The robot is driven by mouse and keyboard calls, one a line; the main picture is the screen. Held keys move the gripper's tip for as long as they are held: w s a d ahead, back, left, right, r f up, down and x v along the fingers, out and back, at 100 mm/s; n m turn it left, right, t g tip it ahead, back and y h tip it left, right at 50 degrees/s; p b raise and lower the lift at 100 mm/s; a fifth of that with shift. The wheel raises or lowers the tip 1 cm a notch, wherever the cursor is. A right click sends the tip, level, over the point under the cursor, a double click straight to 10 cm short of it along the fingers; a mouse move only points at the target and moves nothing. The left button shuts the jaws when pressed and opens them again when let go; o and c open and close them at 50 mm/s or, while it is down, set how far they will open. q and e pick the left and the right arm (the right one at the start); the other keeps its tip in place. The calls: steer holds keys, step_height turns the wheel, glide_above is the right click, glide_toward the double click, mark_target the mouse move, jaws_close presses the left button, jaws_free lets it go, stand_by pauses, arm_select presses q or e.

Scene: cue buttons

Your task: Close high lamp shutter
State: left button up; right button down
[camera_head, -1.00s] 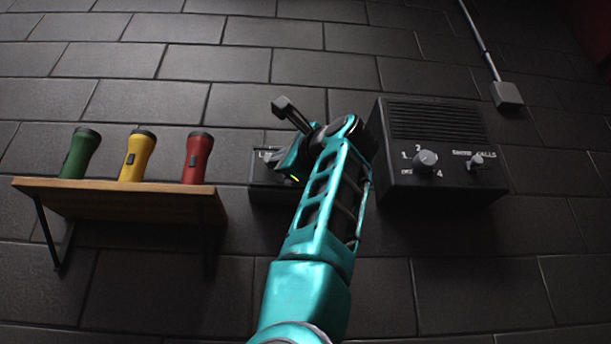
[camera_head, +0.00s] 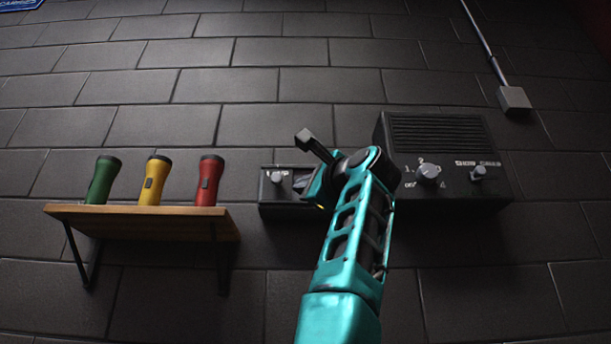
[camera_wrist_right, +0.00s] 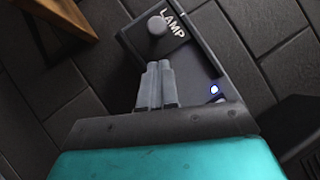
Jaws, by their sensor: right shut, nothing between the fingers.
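A dark box labelled LAMP (camera_wrist_right: 185,50) is on the wall, and it also shows in the head view (camera_head: 268,207), partly hidden by my right arm. It has a grey knob (camera_wrist_right: 157,25) at one end, which the head view also shows (camera_head: 277,178). A small bright light (camera_wrist_right: 214,90) glows on the box face. I cannot make out a separate shutter. My right gripper (camera_wrist_right: 156,68) is shut and empty, its fingertips just short of the knob with a visible gap. In the head view my arm covers the right part of the box. My left gripper is out of view.
A wooden shelf (camera_head: 140,222) with green (camera_head: 103,180), yellow (camera_head: 154,181) and red (camera_head: 208,181) flashlights is on the left. A larger dark box (camera_head: 440,145) with a numbered knob (camera_head: 429,174) and a switch (camera_head: 478,173) is close on the right.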

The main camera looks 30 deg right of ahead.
steer(key=b+v, duration=0.3)
steer(key=v, duration=0.7)
steer(key=shift+b, duration=0.4)
steer(key=shift+d+f, duration=0.1)
steer(key=shift+d, duration=0.05)
